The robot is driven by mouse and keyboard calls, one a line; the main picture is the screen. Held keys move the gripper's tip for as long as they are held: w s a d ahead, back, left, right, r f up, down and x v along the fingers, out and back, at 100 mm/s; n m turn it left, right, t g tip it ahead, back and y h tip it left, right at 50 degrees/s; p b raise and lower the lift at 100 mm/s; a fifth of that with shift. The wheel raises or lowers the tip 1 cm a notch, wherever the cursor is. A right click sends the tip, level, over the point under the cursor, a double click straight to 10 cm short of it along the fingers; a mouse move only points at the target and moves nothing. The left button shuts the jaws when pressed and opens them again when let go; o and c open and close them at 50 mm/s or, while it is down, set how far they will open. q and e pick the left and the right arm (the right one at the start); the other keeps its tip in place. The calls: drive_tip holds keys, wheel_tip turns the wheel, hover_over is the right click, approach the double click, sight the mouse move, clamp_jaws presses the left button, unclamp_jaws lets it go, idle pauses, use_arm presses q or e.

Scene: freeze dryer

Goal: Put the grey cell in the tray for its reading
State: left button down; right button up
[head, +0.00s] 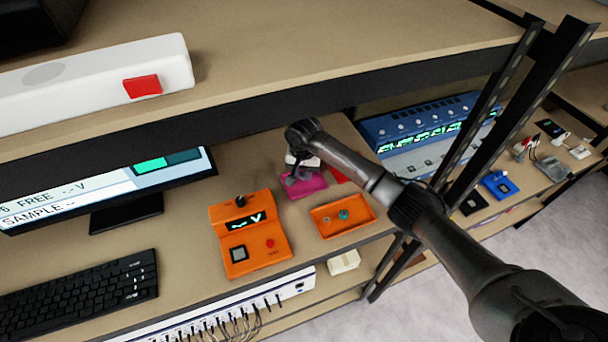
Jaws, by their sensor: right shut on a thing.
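My right gripper (298,177) reaches in from the right and points down over a magenta pad (314,185) on the bench. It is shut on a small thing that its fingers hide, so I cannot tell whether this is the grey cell. An orange tray (361,222) lies just in front of the pad, with small round teal and greyish pieces (343,214) in it. An orange meter (262,229) stands left of the tray. My left gripper is out of view.
A monitor (110,185) and a black keyboard (80,296) stand at the left. A blue instrument (425,135) is behind my right arm. A shelf (290,50) overhangs the bench, and dark uprights (490,120) stand at the right. Bare bench surrounds the meter.

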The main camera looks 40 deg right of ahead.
drive_tip(key=shift+s+f, duration=0.1)
drive_tip(key=shift+f, duration=0.8)
drive_tip(key=shift+f, duration=0.15)
drive_tip(key=o, duration=0.7)
drive_tip(key=shift+o, duration=0.2)
